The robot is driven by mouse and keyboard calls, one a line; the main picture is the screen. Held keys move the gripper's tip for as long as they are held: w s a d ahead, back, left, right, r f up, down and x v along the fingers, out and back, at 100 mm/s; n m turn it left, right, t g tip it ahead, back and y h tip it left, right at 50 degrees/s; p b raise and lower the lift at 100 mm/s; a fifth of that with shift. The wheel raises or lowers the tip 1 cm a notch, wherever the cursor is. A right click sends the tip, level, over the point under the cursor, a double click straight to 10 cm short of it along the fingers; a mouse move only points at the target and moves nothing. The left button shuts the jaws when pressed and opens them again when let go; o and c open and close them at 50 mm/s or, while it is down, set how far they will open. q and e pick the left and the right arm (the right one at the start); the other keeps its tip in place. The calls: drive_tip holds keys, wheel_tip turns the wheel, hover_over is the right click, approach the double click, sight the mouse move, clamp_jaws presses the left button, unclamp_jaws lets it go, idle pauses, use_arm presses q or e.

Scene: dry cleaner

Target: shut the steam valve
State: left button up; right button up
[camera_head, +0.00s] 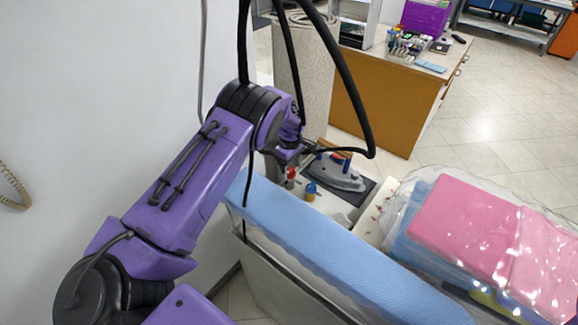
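My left arm reaches in from the left, and its wrist is bent down behind the far end of the blue ironing board. My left gripper (287,163) is small and mostly hidden under the wrist, so its fingers cannot be made out. A small red part (291,174), which may be the steam valve's handle, shows just below and beside it. I cannot tell whether they touch or how the handle is turned. A small blue and yellow item (311,190) stands just right of the red part. My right gripper is out of view.
A steam iron (340,174) rests on a dark pad right of the wrist. The blue padded board (330,245) lies in front. Wrapped pink and blue laundry (480,235) is at the right. A brown desk (385,105) stands behind; the white wall (90,110) is close on the left.

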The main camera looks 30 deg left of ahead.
sight(290, 170)
use_arm(q)
drive_tip(key=shift+r, duration=0.35)
wheel_tip(290, 170, up, 10)
drive_tip(key=b, duration=0.3)
drive_tip(key=shift+f, duration=0.1)
